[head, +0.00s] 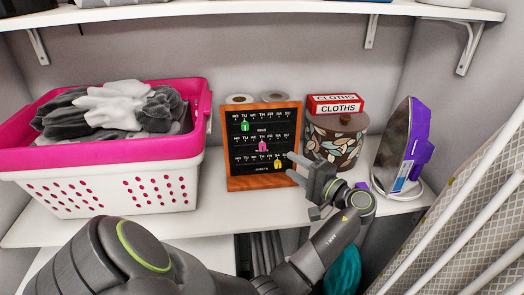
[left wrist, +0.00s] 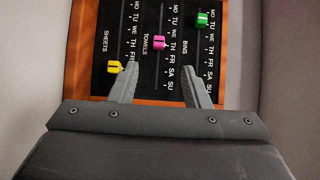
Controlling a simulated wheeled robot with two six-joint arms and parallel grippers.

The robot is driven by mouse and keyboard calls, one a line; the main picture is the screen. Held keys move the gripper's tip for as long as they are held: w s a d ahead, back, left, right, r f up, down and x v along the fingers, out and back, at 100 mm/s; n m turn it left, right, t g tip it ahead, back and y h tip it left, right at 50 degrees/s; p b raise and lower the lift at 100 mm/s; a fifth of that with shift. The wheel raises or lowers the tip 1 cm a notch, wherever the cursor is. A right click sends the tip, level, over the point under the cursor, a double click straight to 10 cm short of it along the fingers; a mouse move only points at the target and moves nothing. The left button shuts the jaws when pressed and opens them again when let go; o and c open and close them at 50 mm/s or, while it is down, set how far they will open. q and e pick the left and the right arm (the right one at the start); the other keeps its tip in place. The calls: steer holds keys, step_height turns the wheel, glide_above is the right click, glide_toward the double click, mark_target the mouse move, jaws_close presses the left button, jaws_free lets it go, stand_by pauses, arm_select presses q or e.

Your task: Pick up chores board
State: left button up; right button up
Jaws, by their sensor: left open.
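The chores board (head: 240,165) is a black panel in a wooden frame, standing upright on the white shelf. It has rows of weekday letters and green, pink and yellow sliders. My left gripper (head: 293,166) is open at the board's lower right edge in the head view. In the left wrist view the board (left wrist: 150,65) appears turned sideways, with both fingers of the left gripper (left wrist: 158,70) in front of its face, near the yellow slider (left wrist: 115,67). I cannot tell whether the fingers touch it. My right gripper is not in view.
A pink-rimmed white basket (head: 120,190) of grey laundry stands left of the board. Paper rolls (head: 274,96) are behind it. An upper shelf (head: 220,9) runs overhead.

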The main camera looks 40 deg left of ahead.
mark_target(265, 147)
arm_select(q)
steer(key=shift+w+a+f+b, duration=0.1)
steer(key=shift+w+a+b, duration=0.1)
steer(key=shift+a, duration=2.5)
steer(key=shift+w+a+f+b, duration=0.1)
steer(key=shift+w+a+b, duration=0.05)
steer(key=shift+a, duration=2.5)
steer(key=shift+r, duration=0.1)
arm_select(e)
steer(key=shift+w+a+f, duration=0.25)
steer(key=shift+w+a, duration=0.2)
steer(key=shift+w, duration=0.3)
arm_select(q)
steer(key=shift+d, duration=0.1)
steer(key=shift+c, duration=0.2)
jaws_close()
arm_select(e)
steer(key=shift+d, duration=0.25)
arm_select(q)
steer(key=shift+r, duration=0.15)
